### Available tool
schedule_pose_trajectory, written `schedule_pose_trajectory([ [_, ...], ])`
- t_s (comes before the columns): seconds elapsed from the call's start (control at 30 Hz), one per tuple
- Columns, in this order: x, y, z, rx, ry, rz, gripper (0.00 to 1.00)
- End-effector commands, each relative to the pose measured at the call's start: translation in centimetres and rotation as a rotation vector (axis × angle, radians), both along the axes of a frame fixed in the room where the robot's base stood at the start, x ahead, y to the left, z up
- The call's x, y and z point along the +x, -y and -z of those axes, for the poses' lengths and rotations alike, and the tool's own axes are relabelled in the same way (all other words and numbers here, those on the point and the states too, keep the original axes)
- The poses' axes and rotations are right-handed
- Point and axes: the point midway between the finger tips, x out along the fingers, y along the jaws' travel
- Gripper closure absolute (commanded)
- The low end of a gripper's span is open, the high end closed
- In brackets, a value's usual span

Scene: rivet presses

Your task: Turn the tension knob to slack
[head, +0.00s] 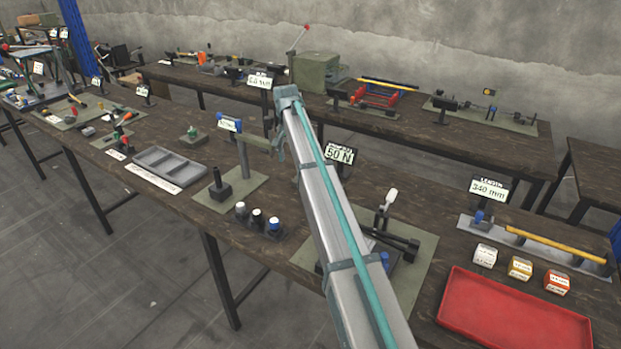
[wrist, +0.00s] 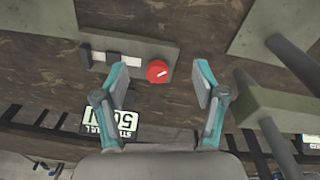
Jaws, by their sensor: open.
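In the wrist view a round red knob (wrist: 158,72) sits on a grey block, with a short white mark pointing right and slightly up. My gripper (wrist: 162,82) is open, its teal fingers apart on the left and right of the knob. I see clear gaps between the fingers and the knob; the height of the fingertips above it is hard to tell. A white strip with a dark piece (wrist: 111,58) lies left of the knob on the same block. A sign reading 50 N (wrist: 110,122) shows upside down. In the head view my arm hides the knob.
In the head view the 50 N sign (head: 341,156) stands beside my arm. A lever press (head: 389,215) stands right of the arm, and a red tray (head: 512,312) lies at front right. Grey-green bars (wrist: 285,108) rise close to my right finger in the wrist view.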

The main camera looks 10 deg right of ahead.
Motion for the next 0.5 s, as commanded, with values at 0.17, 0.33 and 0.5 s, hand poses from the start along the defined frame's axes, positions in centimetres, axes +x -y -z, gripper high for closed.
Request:
schedule_pose_trajectory([
  [0.17,5.2,3.0,-0.4,0.046,-0.007,0.152,0.30],
  [0.33,6.2,4.0,-0.7,0.061,-0.013,0.207,0.30],
  [0.5,6.0,4.0,0.7,0.062,-0.014,0.209,0.30],
])
